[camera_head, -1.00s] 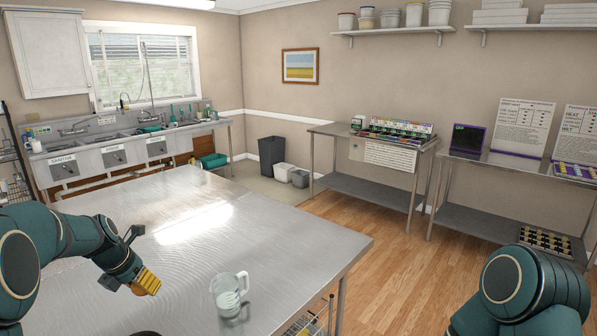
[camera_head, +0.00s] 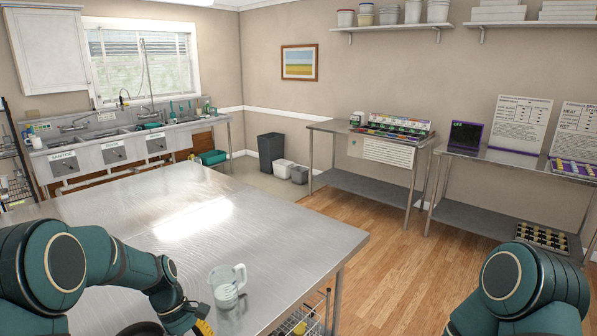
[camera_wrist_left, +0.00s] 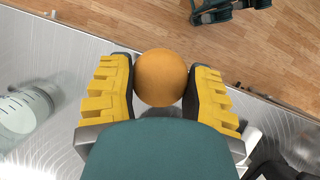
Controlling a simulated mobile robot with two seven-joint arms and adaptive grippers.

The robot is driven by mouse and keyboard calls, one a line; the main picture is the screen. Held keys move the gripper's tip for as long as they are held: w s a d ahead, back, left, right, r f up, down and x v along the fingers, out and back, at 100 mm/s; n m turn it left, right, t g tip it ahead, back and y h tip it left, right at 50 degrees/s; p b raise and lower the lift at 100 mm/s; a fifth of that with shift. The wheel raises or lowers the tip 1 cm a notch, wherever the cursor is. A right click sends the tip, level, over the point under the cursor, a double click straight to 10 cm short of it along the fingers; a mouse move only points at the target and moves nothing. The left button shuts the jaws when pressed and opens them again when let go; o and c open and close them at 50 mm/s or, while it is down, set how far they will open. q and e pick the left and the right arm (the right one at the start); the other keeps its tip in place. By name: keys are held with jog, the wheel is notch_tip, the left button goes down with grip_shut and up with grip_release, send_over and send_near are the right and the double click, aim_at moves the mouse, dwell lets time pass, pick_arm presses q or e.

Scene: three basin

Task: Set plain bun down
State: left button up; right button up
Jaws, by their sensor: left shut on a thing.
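The plain bun (camera_wrist_left: 162,78) is a round orange-brown ball between the two yellow fingers of my left gripper (camera_wrist_left: 160,88) in the left wrist view. The gripper is shut on it. Behind the bun in that view are the table edge and the wood floor; I cannot tell its height above the table.
A clear measuring jug (camera_head: 227,287) with pale contents stands on the metal table (camera_head: 270,245), close to my left gripper; it also shows in the left wrist view (camera_wrist_left: 22,112). The table's middle is clear. A sink (camera_head: 110,135) is at the back left.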

pick_arm(q)
jog(key=s+d+f+m+g+y, duration=0.2)
jog(key=s+d+f+m+y, duration=0.2)
jog(key=s+d+m, duration=0.55)
jog(key=w+a+f+m+b, duration=0.1)
jog(key=a+f+m+b, duration=0.2)
jog(key=f+b, duration=0.6)
jog(key=shift+w+a+f+b, duration=0.25)
jog(key=shift+a+f+b, duration=0.2)
jog(key=shift+b, duration=0.1)
pick_arm(e)
notch_tip(320, 180, down, 10)
jog(key=s, duration=0.2)
jog(key=shift+a+f+g, duration=0.15)
jog(key=shift+a+g, duration=0.05)
jog(key=shift+g, duration=0.1)
pick_arm(q)
jog(key=shift+r, duration=0.15)
pick_arm(e)
jog(key=shift+s, duration=0.1)
